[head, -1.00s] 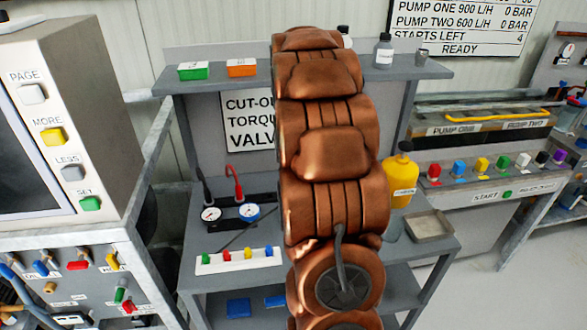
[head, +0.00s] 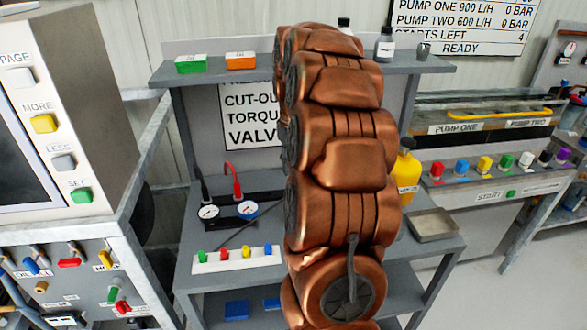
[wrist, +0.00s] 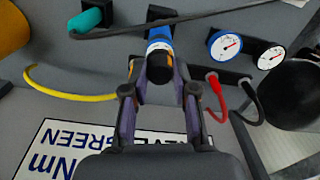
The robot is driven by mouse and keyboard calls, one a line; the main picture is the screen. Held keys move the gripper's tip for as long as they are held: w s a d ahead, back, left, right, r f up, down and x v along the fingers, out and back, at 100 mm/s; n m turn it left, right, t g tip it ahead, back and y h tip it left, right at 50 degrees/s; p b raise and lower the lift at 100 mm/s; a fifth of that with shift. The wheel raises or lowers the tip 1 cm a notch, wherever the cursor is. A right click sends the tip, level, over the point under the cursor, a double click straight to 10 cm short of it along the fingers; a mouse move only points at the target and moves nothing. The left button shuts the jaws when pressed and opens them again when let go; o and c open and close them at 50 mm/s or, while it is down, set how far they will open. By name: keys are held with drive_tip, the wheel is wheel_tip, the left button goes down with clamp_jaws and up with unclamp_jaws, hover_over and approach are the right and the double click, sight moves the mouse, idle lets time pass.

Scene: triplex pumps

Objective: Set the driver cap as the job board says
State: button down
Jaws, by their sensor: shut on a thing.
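In the wrist view, my gripper (wrist: 159,76) is shut on the dark cap (wrist: 160,69) of an upright-looking driver. The driver's blue body (wrist: 159,33) has a white scale band beside the cap. Too small to read is the scale. A white board (wrist: 95,150) with "Nm" and "GREEN" shows upside down, partly behind my gripper. In the head view, the job board (head: 250,120) reads "CUT-OUT", "TORQUE", "VALV"; my arm hides its right part. My gripper and the driver are hidden there.
A teal-ended dark rod (wrist: 92,18) lies close beside the driver. Two round gauges (wrist: 225,44), a red hose (wrist: 217,98) and a yellow hose (wrist: 70,93) are near. In the head view, a yellow bottle (head: 405,175) and grey tray (head: 433,226) stand right of my arm.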

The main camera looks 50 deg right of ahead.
drive_tip(key=n, duration=0.5)
drive_tip(key=shift+a+n+b, duration=0.1)
drive_tip(key=shift+n+b, duration=0.2)
drive_tip(key=shift+n, duration=0.1)
drive_tip(key=n, duration=0.4)
drive_tip(key=shift+n+p, duration=0.3)
drive_tip(key=shift+n, duration=0.1)
drive_tip(key=c, duration=0.9)
unclamp_jaws()
wheel_tip(320, 180, up, 12)
